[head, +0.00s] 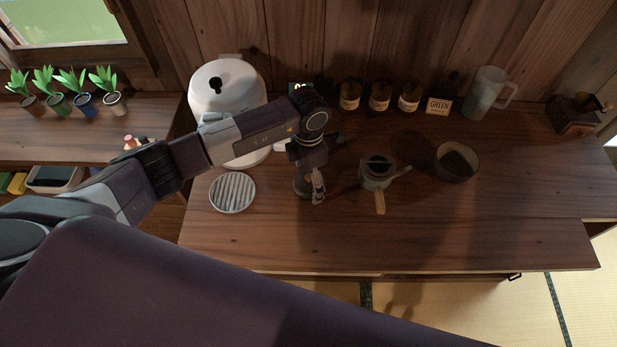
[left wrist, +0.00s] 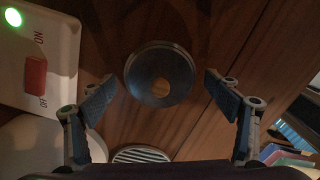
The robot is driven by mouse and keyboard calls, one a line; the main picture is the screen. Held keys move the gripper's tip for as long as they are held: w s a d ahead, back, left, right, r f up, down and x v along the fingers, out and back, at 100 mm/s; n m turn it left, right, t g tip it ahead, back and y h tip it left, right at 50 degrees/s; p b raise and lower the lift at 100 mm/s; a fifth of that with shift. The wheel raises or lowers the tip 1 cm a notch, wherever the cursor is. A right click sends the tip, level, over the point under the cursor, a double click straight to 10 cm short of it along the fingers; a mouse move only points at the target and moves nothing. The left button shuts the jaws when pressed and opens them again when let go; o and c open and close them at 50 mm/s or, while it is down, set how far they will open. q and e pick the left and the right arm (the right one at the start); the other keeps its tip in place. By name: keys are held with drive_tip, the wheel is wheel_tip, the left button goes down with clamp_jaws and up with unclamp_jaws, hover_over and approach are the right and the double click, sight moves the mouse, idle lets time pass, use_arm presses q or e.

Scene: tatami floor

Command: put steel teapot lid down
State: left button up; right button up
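The steel teapot lid (left wrist: 160,73) is a round grey disc with a wooden knob, seen from above in the left wrist view. It appears to lie on the dark wooden tabletop, with a gap to each finger. My left gripper (left wrist: 161,84) is open above it, with its fingers spread wide on either side. In the head view my left gripper (head: 317,190) points down over the counter and largely hides the lid. The teapot (head: 374,183) stands to the right of the gripper, with its top open and a wooden handle towards the front. My right gripper is not in view.
A round slatted white dish (head: 232,194) lies left of the gripper, with a white appliance (head: 228,88) behind. A dark bowl (head: 456,162) stands right of the teapot. Jars (head: 380,97) and a pitcher (head: 485,94) line the back. The counter's front strip is clear.

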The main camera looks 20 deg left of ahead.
sight(309, 176)
use_arm(q)
drive_tip(key=shift+r, duration=0.15)
drive_tip(key=shift+r, duration=0.2)
wheel_tip(309, 176, up, 11)
drive_tip(key=shift+f+b, duration=0.2)
drive_tip(key=shift+b, duration=0.9)
drive_tip(key=shift+r, duration=0.5)
